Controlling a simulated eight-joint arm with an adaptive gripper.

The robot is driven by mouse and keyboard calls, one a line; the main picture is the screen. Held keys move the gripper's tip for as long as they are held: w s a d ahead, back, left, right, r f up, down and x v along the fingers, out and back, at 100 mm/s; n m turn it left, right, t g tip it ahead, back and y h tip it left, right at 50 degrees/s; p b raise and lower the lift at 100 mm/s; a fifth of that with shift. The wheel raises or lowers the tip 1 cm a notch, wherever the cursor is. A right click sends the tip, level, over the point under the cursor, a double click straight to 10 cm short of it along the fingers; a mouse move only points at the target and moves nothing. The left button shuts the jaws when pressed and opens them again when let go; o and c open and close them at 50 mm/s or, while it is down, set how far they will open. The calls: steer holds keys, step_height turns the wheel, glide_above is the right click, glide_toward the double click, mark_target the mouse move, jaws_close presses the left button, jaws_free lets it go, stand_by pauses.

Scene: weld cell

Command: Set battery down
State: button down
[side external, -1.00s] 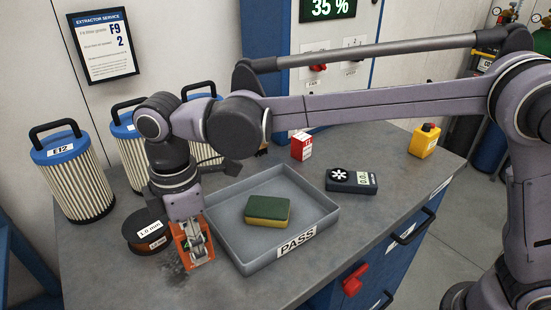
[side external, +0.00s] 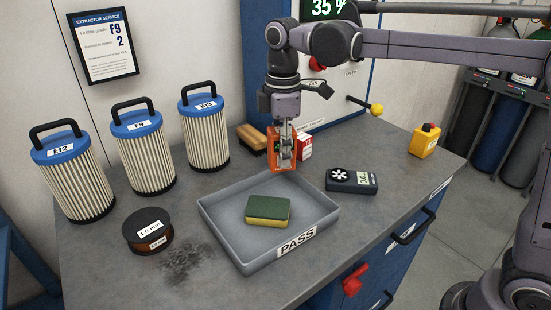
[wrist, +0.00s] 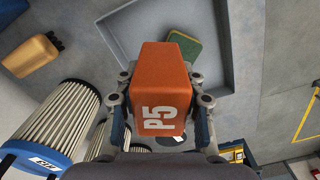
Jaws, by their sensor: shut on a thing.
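The orange battery (side external: 273,148) is held in my gripper (side external: 286,158), above the bench near the back edge of the grey PASS tray (side external: 222,217). In the wrist view the battery (wrist: 162,70), marked P5, sits between the two fingers of my gripper (wrist: 160,105), which are shut on its sides. The battery's underside and its exact height above the bench are hard to tell. The tray also shows in the wrist view (wrist: 112,28).
A green and yellow sponge (side external: 268,210) lies in the tray. A spool (side external: 148,231) and tall filters (side external: 142,150) stand left.

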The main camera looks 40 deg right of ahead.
steer(key=s+d+m, duration=0.2)
steer(key=d+m, duration=0.2)
steer(key=d, duration=0.9)
steer(key=s+d+m, duration=0.3)
steer(key=d, duration=0.9)
steer(key=s+d+m, duration=0.6)
steer(key=s+d, duration=0.8)
steer(key=d, duration=0.1)
steer(key=w+a+f, duration=0.1)
steer(key=w+f, duration=0.1)
steer(key=w, duration=0.1)
steer(key=w+a+f, duration=0.2)
steer(key=w, duration=0.2)
steer(key=w+a+f, duration=0.2)
steer(key=w+f, duration=0.1)
steer(key=shift+w+f, duration=0.1)
steer(key=shift+w, duration=0.1)
steer(key=shift+f, duration=2)
steer(key=shift+f, duration=0.1)
steer(key=c, duration=0.8)
jaws_free()
